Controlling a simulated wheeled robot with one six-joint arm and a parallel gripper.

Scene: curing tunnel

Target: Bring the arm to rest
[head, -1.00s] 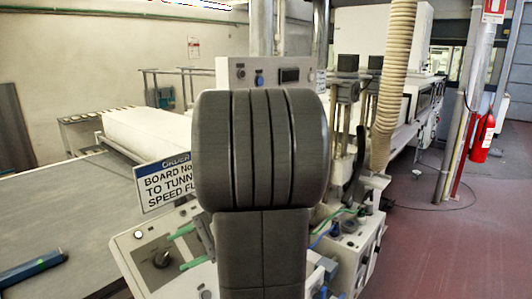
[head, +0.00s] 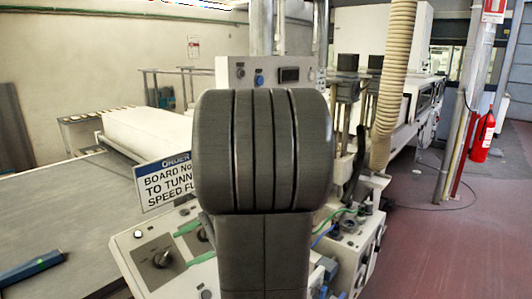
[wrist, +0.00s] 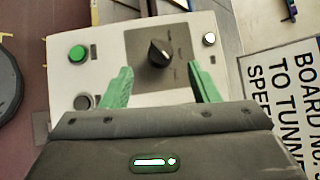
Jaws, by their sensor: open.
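My gripper (wrist: 161,88) shows in the wrist view with its two green fingers spread apart and nothing between them. Beyond the fingertips is a pale control panel with a black rotary knob (wrist: 159,52) on a dark plate. The panel also has a green button (wrist: 77,54), a dark button (wrist: 83,102) and a white button (wrist: 209,39). In the head view my arm stands upright in the middle and hides much of the machine. The green fingers (head: 190,244) show at its left, over the panel (head: 150,240). I cannot tell the exact gap to the panel.
An order sign (head: 165,182) stands left of my arm, close to the panel; it also shows in the wrist view (wrist: 285,90). A grey table (head: 80,215) with a dark bar (head: 32,270) lies left. A ribbed hose (head: 392,90) hangs right. Red floor (head: 450,240) is open at right.

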